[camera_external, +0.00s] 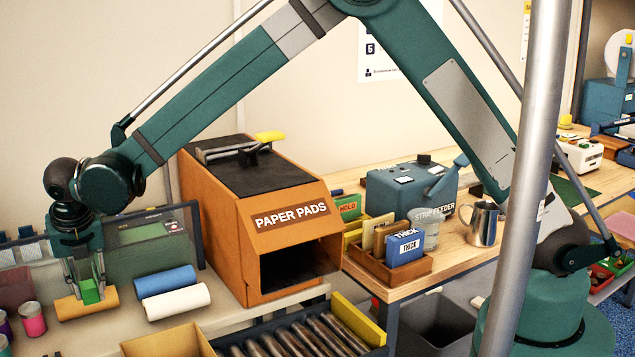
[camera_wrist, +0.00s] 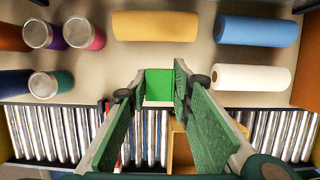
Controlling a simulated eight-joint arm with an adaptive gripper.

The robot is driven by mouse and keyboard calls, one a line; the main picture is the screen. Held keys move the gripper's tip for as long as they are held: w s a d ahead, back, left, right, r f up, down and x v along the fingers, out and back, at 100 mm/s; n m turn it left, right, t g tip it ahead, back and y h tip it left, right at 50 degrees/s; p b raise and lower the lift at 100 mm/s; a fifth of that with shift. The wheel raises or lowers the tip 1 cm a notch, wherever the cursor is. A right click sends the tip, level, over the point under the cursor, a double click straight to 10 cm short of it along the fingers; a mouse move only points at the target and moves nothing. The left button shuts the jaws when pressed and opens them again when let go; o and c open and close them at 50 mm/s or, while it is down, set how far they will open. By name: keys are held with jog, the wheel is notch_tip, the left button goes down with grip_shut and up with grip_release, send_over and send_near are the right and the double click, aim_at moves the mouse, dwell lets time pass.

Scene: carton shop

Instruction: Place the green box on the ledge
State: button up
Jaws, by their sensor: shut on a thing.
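The green box (camera_wrist: 159,85) is between the fingertips of my gripper (camera_wrist: 152,88) in the wrist view. In the external view my gripper (camera_external: 86,284) points down at the far left, shut on the green box (camera_external: 89,292). The box hides part of what lies below it there. A pale ledge-like counter (camera_external: 118,322) is beneath, with rolls and cans on it; it also shows in the wrist view (camera_wrist: 206,58). I cannot tell the exact gap between box and counter.
A tan roll (camera_external: 72,305), a blue roll (camera_external: 165,281) and a white roll (camera_external: 177,302) lie on the counter. Several cans (camera_external: 33,320) stand left. The orange paper pads box (camera_external: 240,220) rises to the right. A rack of metal tubes (camera_external: 300,340) is in front.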

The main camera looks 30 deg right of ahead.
aim_at(92, 302)
jog(key=shift+f+b, duration=0.3)
jog(key=shift+f, duration=2.8)
jog(key=shift+f, duration=0.15)
jog(key=shift+f, duration=1.75)
jog(key=shift+f+b, duration=0.15)
jog(key=shift+b, duration=0.15)
jog(key=o, duration=0.9)
jog(key=shift+c, duration=0.2)
jog(key=p+v, duration=0.1)
jog(key=v, duration=1.1)
